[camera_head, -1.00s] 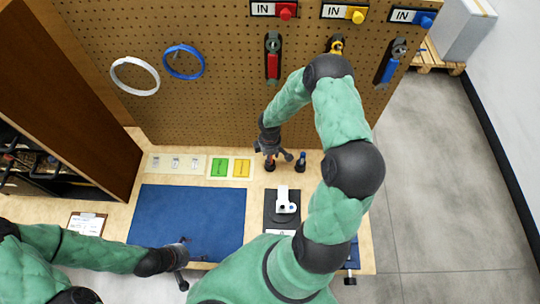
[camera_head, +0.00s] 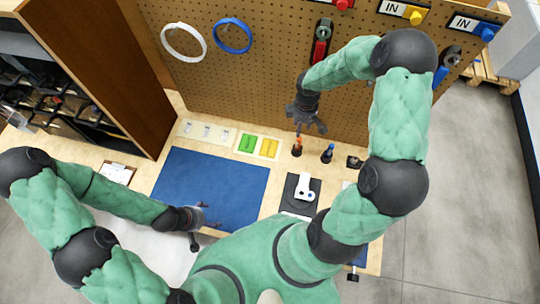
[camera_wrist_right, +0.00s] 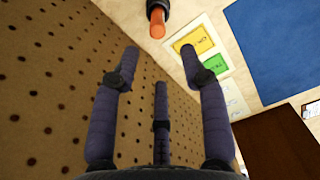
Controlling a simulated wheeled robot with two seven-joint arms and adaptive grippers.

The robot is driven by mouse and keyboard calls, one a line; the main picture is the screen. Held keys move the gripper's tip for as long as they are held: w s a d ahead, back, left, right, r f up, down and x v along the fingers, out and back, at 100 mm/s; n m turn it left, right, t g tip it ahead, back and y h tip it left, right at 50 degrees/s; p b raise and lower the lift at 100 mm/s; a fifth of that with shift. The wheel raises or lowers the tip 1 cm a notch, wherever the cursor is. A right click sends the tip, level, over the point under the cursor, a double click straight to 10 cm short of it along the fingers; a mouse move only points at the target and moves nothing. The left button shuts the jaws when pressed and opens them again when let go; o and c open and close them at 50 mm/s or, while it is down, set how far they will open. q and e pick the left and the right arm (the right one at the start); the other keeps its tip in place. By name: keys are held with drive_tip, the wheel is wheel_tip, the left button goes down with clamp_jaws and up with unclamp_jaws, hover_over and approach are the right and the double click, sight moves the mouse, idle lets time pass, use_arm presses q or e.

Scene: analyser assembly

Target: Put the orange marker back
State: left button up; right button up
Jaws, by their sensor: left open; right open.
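The orange marker (camera_head: 298,140) stands upright in a dark holder (camera_head: 296,151) on the bench near the pegboard. It also shows in the right wrist view (camera_wrist_right: 157,24), at the top edge, with part of its dark holder. My right gripper (camera_head: 311,127) is open and empty, above and apart from the marker. In the right wrist view its spread fingers (camera_wrist_right: 160,62) have nothing between them. My left gripper (camera_head: 212,217) is open and empty over the near edge of the blue mat (camera_head: 215,180).
A blue marker (camera_head: 328,151) stands in a holder to the right of the orange one. A white device (camera_head: 306,188) lies on a dark pad in front. Green and yellow labels (camera_head: 258,145) lie to the left. The pegboard (camera_head: 260,85) rises close behind my right gripper.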

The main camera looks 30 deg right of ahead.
drive_tip(key=s+a+f+m+y, duration=0.1)
drive_tip(key=s+a+f+m, duration=0.2)
drive_tip(key=a, duration=0.5)
drive_tip(key=s+a+f+m+y, duration=0.1)
drive_tip(key=s+a+f+m, duration=0.2)
drive_tip(key=a, duration=0.5)
drive_tip(key=s+a+f+m+y, duration=0.2)
drive_tip(key=s+a+f+m, duration=0.2)
drive_tip(key=a, duration=0.4)
drive_tip(key=shift+s+a+f, duration=0.1)
drive_tip(key=shift+s+f, duration=0.35)
drive_tip(key=shift+f, duration=0.25)
drive_tip(key=shift+s+f, duration=0.4)
drive_tip(key=shift+f, duration=0.25)
drive_tip(key=shift+s+a+f+m, duration=0.2)
drive_tip(key=shift+s+m, duration=0.2)
drive_tip(key=shift+s, duration=0.15)
